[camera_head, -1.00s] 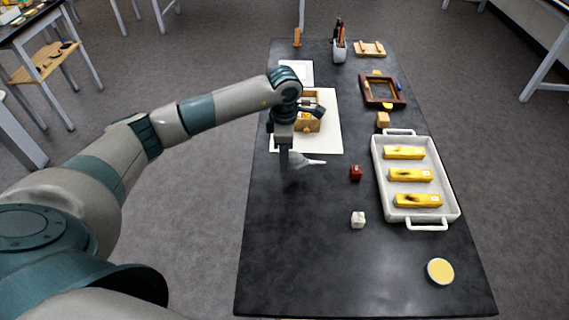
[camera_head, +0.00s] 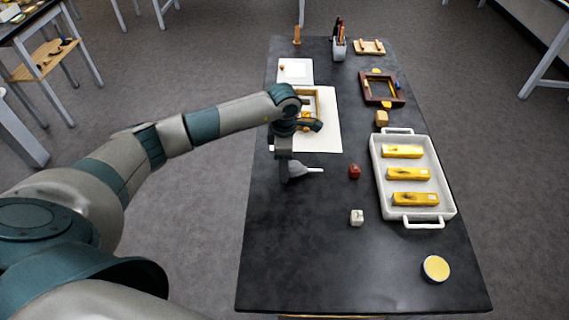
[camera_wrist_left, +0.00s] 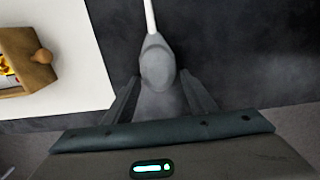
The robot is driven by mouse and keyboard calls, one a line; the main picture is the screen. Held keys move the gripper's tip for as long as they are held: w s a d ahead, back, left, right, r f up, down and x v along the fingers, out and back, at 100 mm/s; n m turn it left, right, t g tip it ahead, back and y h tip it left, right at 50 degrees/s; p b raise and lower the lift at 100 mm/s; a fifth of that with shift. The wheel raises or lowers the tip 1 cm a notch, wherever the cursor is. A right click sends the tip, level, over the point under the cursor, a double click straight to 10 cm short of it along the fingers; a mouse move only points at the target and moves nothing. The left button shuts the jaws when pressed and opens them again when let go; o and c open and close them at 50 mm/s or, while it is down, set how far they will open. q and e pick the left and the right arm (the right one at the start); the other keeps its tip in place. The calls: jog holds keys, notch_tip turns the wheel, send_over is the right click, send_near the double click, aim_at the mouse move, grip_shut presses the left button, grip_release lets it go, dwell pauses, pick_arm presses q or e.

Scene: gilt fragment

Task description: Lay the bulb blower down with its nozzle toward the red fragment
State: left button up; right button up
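The grey bulb blower (camera_head: 299,171) lies low at the left side of the dark table, its pale nozzle pointing right toward the small dark red fragment (camera_head: 354,172). A clear gap separates nozzle tip and fragment. In the left wrist view the blower (camera_wrist_left: 157,68) has its nozzle toward the top edge and its bulb between the fingers. My left gripper (camera_head: 287,178) is around the bulb, fingers close on both sides and seemingly shut on it. Whether the blower fully rests on the table is hard to tell. My right gripper is not in view.
A white tray (camera_head: 447,207) with yellow bars stands to the right. A white sheet (camera_head: 332,130) with a wooden box (camera_head: 316,98) lies behind my gripper. The near table is mostly clear.

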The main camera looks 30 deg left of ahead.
pick_arm(q)
jog(key=shift+r, duration=0.15)
jog(key=shift+r, duration=0.45)
notch_tip(320, 180, up, 11)
jog(key=b, duration=0.5)
